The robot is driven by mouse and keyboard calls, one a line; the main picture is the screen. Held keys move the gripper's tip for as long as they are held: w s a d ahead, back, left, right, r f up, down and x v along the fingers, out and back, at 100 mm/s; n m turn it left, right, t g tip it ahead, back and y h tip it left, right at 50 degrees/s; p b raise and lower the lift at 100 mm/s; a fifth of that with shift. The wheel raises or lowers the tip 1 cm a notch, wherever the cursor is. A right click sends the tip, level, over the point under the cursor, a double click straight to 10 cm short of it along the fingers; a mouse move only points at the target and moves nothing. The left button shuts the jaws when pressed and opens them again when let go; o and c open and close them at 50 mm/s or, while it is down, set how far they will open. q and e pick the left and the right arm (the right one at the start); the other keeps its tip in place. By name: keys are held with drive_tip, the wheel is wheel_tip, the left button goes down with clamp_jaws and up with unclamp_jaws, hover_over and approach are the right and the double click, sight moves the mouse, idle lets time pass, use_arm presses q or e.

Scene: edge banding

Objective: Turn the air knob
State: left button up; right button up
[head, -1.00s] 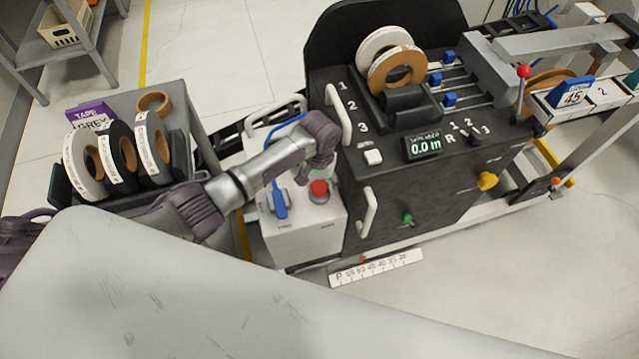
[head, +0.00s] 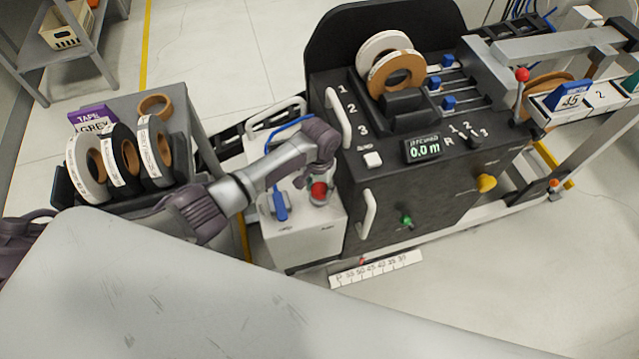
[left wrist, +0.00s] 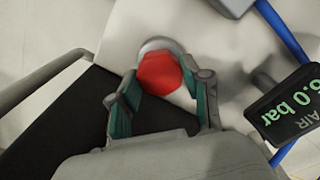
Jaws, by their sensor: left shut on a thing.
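The red air knob (head: 319,190) sits on top of the white cabinet (head: 300,230), left of the black machine. My left gripper (head: 324,184) comes down over it from behind and is shut on it. In the left wrist view the red knob (left wrist: 160,75) sits between the two green-padded fingers of the gripper (left wrist: 161,85). A small display (left wrist: 290,105) beside it reads "AIR" and 6.0 bar. My right gripper is in neither view.
A blue lever (head: 280,205) stands on the cabinet left of the knob. The black machine (head: 385,205) with its handles stands close on the right. A cart (head: 182,95) with tape rolls stands on the left.

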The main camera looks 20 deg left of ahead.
sight(319, 188)
use_arm(q)
drive_tip(key=shift+m, duration=0.6)
drive_tip(key=o, duration=1.2)
wheel_tip(319, 188, up, 12)
